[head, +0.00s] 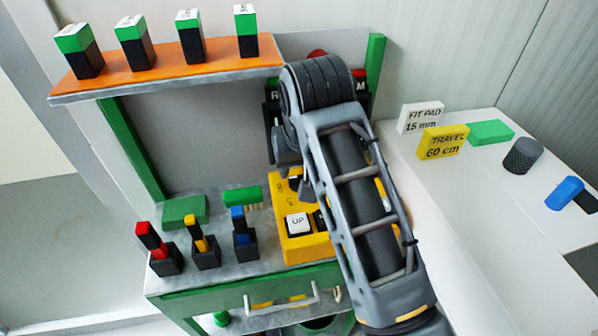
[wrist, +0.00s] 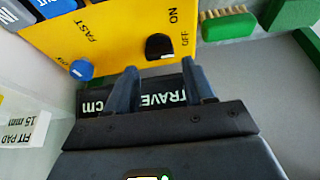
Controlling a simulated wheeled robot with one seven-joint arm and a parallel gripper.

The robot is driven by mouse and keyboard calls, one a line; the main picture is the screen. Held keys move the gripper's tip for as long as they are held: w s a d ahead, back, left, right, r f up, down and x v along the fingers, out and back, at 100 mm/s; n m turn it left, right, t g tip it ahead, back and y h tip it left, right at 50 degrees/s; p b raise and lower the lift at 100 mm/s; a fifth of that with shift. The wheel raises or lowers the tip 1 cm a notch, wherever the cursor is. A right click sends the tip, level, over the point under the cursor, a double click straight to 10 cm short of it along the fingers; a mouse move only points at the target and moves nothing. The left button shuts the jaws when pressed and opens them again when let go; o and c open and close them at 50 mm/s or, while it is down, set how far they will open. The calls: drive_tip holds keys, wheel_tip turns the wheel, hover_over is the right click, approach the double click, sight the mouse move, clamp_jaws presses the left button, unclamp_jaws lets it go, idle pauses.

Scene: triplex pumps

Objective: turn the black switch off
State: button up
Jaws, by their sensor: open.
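The black switch (wrist: 159,46) is a rounded black knob on the yellow control box (wrist: 125,25) in the wrist view. ON and OFF labels are printed beside it, and a pale mark shows at its lower edge. In the head view the yellow box (head: 308,250) stands on the bench, partly hidden by my arm, and my fingertips cannot be made out clearly.
A black travel display (wrist: 175,98) lies behind my fingers. A brush (wrist: 229,14) and green block (wrist: 290,12) are at upper right. Black holders (head: 245,245) stand left of the box.

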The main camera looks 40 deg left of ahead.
drive_tip(key=v, duration=0.3)
drive_tip(key=shift+d+r, duration=0.1)
drive_tip(key=shift+r, duration=0.2)
idle(0.3)
